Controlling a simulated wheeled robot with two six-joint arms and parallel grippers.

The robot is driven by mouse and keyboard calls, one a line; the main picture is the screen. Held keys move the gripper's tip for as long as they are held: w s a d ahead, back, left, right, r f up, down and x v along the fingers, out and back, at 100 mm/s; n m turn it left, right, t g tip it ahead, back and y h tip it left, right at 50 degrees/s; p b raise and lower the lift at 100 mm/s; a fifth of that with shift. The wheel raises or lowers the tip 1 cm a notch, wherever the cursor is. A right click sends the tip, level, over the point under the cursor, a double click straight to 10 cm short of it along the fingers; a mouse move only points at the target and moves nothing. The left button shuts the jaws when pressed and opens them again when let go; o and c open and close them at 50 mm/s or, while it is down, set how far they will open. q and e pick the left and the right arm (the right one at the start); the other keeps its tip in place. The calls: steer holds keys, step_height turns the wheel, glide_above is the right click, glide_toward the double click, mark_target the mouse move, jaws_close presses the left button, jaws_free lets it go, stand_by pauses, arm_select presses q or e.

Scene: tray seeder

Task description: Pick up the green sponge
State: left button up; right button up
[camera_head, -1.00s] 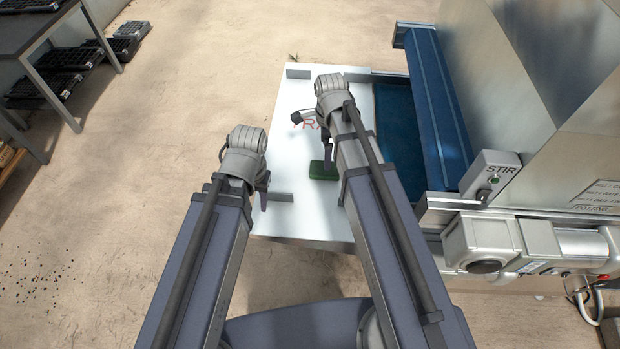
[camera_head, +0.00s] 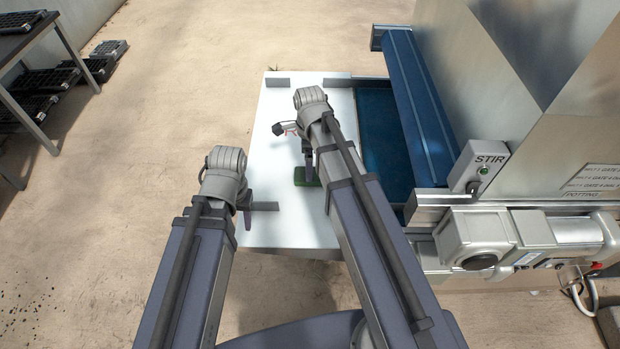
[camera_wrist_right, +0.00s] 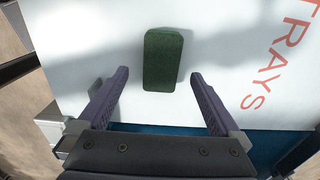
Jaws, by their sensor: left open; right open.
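The green sponge (camera_head: 308,177) lies flat on the white tray table, partly covered by my right arm in the head view. In the right wrist view the whole sponge (camera_wrist_right: 163,59) shows, a dark green block with rounded corners. My right gripper (camera_wrist_right: 158,76) is open and empty, its two purple fingers apart. The sponge lies ahead of and partly between the fingertips; I cannot tell the height gap. In the head view my right gripper (camera_head: 309,172) is just above the sponge's near area. My left gripper (camera_head: 246,219) hangs over the table's left edge, its jaw gap hardly visible.
The white table (camera_head: 275,235) has low grey stops at its edges and red lettering, TRAYS (camera_wrist_right: 281,58). To the right is a machine with a blue basin (camera_head: 375,130), a blue flap (camera_head: 425,105) and a STIR box (camera_head: 480,167).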

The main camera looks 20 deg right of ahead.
arm_select(q)
step_height(320, 180, down, 5)
steer(key=b, duration=0.4)
steer(key=shift+r, duration=0.2)
arm_select(e)
step_height(320, 180, down, 5)
steer(key=shift+w+d+r, duration=0.1)
steer(key=shift+r, duration=0.1)
arm_select(q)
steer(key=shift+r, duration=0.1)
arm_select(e)
steer(key=shift+r, duration=0.1)
steer(key=shift+c, duration=0.4)
steer(key=c, duration=1.4)
arm_select(q)
steer(key=shift+r, duration=0.1)
arm_select(e)
steer(key=shift+r, duration=0.1)
arm_select(q)
step_height(320, 180, up, 10)
steer(key=p, duration=1)
arm_select(e)
step_height(320, 180, up, 10)
